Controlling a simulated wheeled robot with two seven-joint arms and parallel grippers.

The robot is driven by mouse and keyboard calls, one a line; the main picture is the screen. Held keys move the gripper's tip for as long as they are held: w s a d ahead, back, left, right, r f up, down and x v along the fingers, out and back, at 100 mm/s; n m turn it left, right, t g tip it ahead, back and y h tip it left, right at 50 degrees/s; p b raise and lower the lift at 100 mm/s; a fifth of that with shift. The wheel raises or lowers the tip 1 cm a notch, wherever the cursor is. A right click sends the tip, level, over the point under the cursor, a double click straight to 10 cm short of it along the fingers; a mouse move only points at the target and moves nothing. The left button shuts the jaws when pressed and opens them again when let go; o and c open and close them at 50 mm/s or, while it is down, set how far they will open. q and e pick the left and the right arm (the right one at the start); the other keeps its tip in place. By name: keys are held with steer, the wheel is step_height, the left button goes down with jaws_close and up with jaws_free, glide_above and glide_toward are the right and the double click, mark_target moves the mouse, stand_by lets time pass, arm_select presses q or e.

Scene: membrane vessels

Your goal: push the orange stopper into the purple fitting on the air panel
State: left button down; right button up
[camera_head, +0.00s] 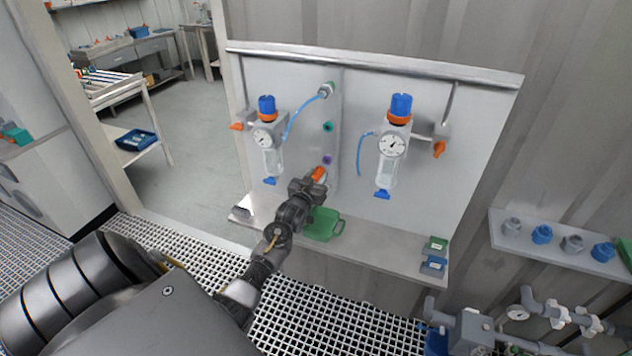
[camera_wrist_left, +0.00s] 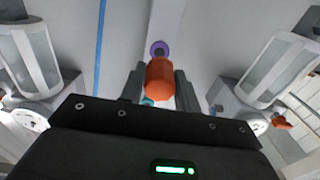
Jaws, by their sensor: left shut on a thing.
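The orange stopper (camera_head: 319,174) is held in my left gripper (camera_head: 311,185), in front of the air panel (camera_head: 352,97). The purple fitting (camera_head: 327,160) is on the panel's middle strip, just above the stopper in the head view. In the left wrist view, the stopper (camera_wrist_left: 160,78) sits between both fingers of my left gripper (camera_wrist_left: 159,88). The purple fitting (camera_wrist_left: 160,48) shows just beyond the stopper's top edge there. The stopper's far end is hidden, and I cannot tell whether it touches the fitting. My right gripper is not in view.
A teal fitting (camera_head: 327,126) is above the purple one. Regulators with gauges flank the strip, left (camera_head: 266,138) and right (camera_head: 392,145), with blue hoses nearby. A green tray (camera_head: 323,226) lies on the ledge (camera_head: 378,250) below. A shelf with grey and blue parts (camera_head: 541,234) is at right.

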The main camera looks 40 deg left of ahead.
arm_select(q)
steer(key=b+x, duration=0.3)
steer(key=x, duration=0.1)
steer(key=shift+w, duration=0.25)
steer(key=shift+p, duration=0.45)
stand_by(1.9)
steer(key=shift+w+a+b, duration=0.25)
steer(key=shift+w+b, duration=0.25)
steer(key=shift+w, duration=0.05)
stand_by(0.4)
steer(key=c, duration=0.9)
jaws_free()
steer(key=shift+c, duration=0.2)
